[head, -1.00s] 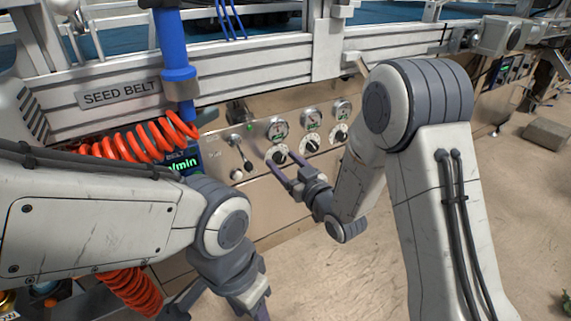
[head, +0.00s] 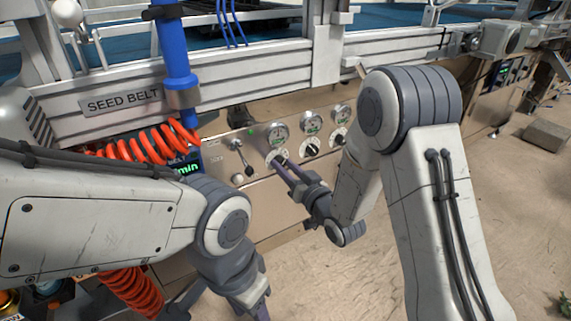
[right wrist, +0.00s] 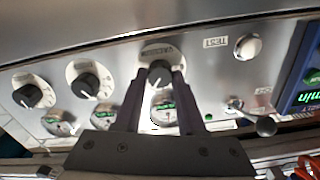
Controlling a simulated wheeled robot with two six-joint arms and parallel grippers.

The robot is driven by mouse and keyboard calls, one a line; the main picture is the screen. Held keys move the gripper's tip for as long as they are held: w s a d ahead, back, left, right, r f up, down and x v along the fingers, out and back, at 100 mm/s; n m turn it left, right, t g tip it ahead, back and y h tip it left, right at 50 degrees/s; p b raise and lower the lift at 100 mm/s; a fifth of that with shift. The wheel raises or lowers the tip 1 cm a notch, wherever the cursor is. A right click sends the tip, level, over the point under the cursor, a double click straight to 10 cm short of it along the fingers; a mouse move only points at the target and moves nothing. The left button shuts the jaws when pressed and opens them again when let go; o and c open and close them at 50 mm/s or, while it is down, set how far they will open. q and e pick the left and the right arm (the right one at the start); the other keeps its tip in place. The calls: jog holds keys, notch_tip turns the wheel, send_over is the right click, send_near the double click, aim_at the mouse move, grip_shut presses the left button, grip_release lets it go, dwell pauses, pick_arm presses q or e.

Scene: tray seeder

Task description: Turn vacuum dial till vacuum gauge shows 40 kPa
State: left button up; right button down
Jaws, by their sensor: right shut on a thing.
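My right gripper (head: 277,162) is shut on the leftmost dial (right wrist: 160,70) of a row of 3 on the metal panel. Its two fingers stand on either side of the dark knob. I take this as the vacuum dial; its label is too blurred to read. The gauge paired with it (head: 277,133), likely the vacuum gauge, has a round white face with a green readout. It also shows between the fingers in the right wrist view (right wrist: 163,108). Its value is too small to read. My left gripper (head: 245,293) is low, partly cut off by the bottom edge, away from the panel.
Two more dials (head: 312,148) (head: 338,137) with gauges sit to the right. A lever (head: 243,158) and a pale button (head: 238,179) are to the left. An orange coiled hose (head: 145,145), a blue pipe (head: 175,55) and a green-lit display (head: 187,167) stand further left.

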jog(key=shift+m+p, duration=0.65)
jog(key=shift+m, duration=1.15)
jog(key=shift+f, duration=0.1)
jog(key=c, duration=0.5)
grip_release()
jog(key=p+v, duration=0.8)
jog(key=v, duration=0.2)
jog(key=shift+s+d, duration=0.15)
